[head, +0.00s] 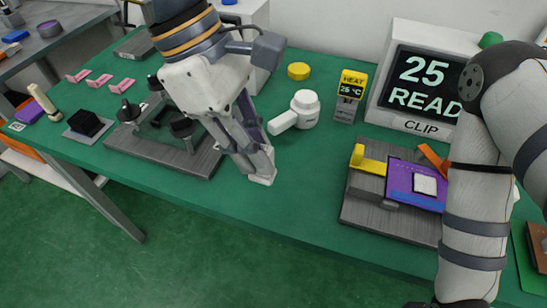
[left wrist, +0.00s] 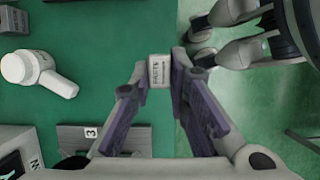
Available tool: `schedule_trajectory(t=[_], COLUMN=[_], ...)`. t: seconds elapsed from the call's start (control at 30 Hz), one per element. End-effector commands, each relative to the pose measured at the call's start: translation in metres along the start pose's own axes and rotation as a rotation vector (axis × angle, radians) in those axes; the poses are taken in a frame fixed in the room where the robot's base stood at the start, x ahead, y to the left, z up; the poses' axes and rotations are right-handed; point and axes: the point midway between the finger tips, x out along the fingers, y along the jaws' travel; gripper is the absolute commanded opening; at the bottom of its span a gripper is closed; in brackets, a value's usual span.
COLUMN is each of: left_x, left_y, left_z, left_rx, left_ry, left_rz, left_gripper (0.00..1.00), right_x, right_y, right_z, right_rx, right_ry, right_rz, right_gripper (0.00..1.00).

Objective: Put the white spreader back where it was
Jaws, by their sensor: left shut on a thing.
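My left gripper (head: 262,178) is over the front part of the green table, between the lever fixture and the board fixture. It is shut on a small white piece with dark lettering (left wrist: 159,71), seen between its fingertips in the left wrist view; I take it for the white spreader. Only the end of it shows, and the fingers hide the rest. In the left wrist view my right gripper (left wrist: 197,40) is beyond the table's front edge, its fingers apart and nothing visible between them.
A white handled tool (head: 303,108) and a yellow heat box (head: 350,88) stand behind. The board fixture (head: 370,207) is at right, the dark lever fixture (head: 190,164) at left. Several pink clips (head: 99,81) lie far left. Bare green table lies between the fixtures.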

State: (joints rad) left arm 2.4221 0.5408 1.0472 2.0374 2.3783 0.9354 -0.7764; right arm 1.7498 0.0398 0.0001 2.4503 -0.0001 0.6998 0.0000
Motion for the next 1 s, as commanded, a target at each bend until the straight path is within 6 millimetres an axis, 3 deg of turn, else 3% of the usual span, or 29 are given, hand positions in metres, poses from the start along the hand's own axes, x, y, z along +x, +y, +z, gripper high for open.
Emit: schedule_trajectory(t=[0.03, 0.1, 0.4, 0.57, 0.93, 0.97, 1.0], left_x=[0.011, 0.028, 0.068, 0.090, 0.095, 0.095, 0.095], left_y=[0.017, 0.031, 0.069, 0.068, 0.067, 0.067, 0.067], left_z=[-0.004, -0.011, -0.026, -0.035, -0.037, -0.037, -0.037], left_rx=[-0.004, -0.005, -0.001, 0.002, 0.003, 0.003, 0.003], left_ry=[-0.002, -0.001, -0.001, 0.001, 0.000, 0.000, 0.000], left_rz=[-0.010, -0.014, -0.006, -0.002, -0.001, -0.001, 0.000], left_gripper=[0.00, 0.00, 0.00, 0.00, 0.00, 0.18, 0.27], right_x=[0.007, 0.012, 0.023, 0.021, 0.022, 0.022, 0.022], right_y=[0.000, 0.001, 0.001, 0.001, 0.001, 0.001, 0.001], right_z=[0.006, 0.010, 0.018, 0.018, 0.018, 0.018, 0.018], right_rx=[0.000, 0.000, 0.001, 0.001, 0.001, 0.001, 0.001], right_ry=[-0.025, -0.044, -0.079, -0.075, -0.077, -0.077, -0.076], right_rz=[0.001, 0.002, 0.003, 0.003, 0.003, 0.003, 0.003], right_gripper=[0.40, 0.40, 0.40, 0.40, 0.40, 0.40, 0.40])
